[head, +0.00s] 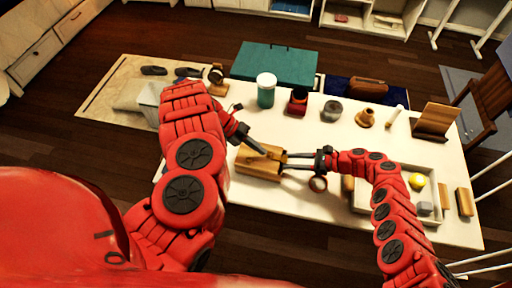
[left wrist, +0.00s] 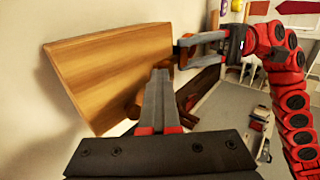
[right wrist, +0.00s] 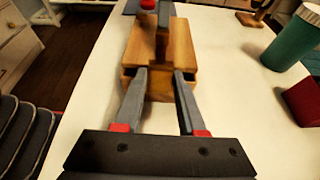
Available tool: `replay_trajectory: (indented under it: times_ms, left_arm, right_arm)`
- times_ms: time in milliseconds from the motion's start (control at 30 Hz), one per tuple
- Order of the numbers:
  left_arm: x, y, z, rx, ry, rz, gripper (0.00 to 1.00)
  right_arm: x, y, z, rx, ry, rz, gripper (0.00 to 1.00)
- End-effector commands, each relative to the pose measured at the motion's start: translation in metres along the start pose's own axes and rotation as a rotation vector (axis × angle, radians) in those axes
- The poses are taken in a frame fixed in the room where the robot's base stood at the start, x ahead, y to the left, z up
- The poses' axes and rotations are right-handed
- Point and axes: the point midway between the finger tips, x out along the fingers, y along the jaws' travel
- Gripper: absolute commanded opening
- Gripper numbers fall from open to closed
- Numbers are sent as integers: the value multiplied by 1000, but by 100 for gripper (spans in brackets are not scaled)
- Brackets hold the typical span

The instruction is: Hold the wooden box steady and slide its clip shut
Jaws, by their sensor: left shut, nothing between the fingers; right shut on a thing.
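The wooden box (head: 256,168) lies on the white table (head: 232,197), near its front edge. It also shows in the left wrist view (left wrist: 110,65) and the right wrist view (right wrist: 182,50). My right gripper (head: 286,160) reaches in from the right and is shut on the narrower near end of the box, one finger on each side in the right wrist view (right wrist: 159,80). My left gripper (head: 264,152) is shut and empty, its tips over the top of the box; in the left wrist view its fingers (left wrist: 160,75) are together beside the box. I cannot clearly make out the clip.
A teal-bodied jar (head: 265,97), a dark red item (head: 297,103), a dark round container (head: 332,111) and a wooden piece (head: 365,119) stand behind the box. A brown ring-shaped item (head: 318,184) is close to my right gripper. A tray (head: 364,200) with small items lies right, partly behind my right arm.

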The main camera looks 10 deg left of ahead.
Motion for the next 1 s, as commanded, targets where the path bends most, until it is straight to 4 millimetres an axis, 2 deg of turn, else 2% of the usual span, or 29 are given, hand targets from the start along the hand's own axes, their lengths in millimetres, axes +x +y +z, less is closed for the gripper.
replay_trajectory:
  times_ms: [200,367,533,800,1000]
  left_arm:
    - [2,-1,-2,1,8,-3,0]
    - [-6,7,-2,0,7,-2,0]
    - [-32,30,0,-1,-2,2,0]
    - [-94,27,1,2,-3,-1,0]
    - [-122,28,1,1,-3,1,0]
  right_arm:
    - [2,0,2,-2,-3,3,0]
    - [2,0,2,-2,-4,3,0]
    - [2,0,2,-2,-3,2,0]
    - [1,0,1,-1,-3,2,0]
    - [1,0,1,-1,-2,1,0]
